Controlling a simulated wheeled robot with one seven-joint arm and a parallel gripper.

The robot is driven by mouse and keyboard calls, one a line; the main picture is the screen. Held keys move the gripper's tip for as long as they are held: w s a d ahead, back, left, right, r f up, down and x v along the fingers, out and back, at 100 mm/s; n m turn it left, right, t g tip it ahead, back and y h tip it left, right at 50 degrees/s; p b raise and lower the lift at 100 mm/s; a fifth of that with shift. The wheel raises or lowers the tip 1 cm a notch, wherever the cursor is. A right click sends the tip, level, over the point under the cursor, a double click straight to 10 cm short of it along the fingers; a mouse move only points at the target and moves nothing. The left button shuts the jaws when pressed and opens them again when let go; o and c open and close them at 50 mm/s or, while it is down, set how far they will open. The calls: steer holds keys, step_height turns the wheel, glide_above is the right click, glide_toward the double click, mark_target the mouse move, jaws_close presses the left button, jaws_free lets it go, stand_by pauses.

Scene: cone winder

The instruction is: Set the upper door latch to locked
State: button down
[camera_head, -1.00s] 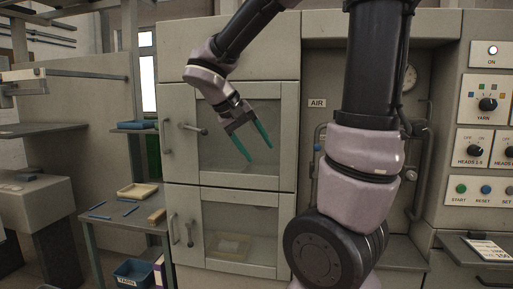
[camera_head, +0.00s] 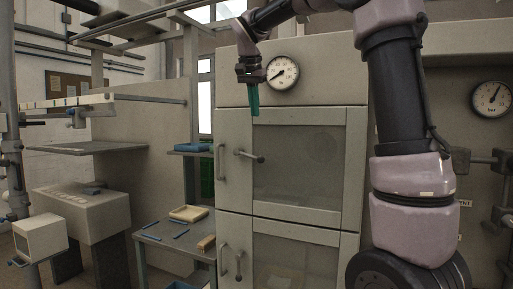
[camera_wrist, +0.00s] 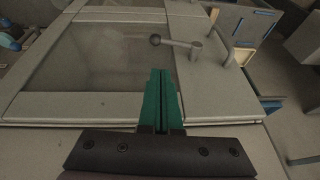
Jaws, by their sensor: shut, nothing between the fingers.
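The upper door latch (camera_head: 250,156) is a grey lever with a round knob on the upper door (camera_head: 235,190). It lies nearly level, its knob end pointing right and slightly down in the head view. The wrist view shows the latch (camera_wrist: 178,42) beyond the fingertips, its knob to the left of its pivot. My gripper (camera_head: 254,113) points down above the latch, apart from it. Its green fingers are together and empty; they also show in the wrist view (camera_wrist: 161,75). Nothing hides the latch.
An upright door handle (camera_head: 220,162) stands just left of the latch. The lower door has a hanging latch (camera_head: 239,265) and a handle (camera_head: 224,260). A round gauge (camera_head: 282,73) is right of my gripper. A side table (camera_head: 170,240) with a tray stands left.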

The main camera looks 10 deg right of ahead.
mark_target(250, 156)
steer(key=x, duration=1.3)
steer(key=shift+a+f, duration=0.35)
steer(key=shift+f, duration=0.05)
steer(key=shift+f+y, duration=0.25)
steer(key=shift+y, duration=0.05)
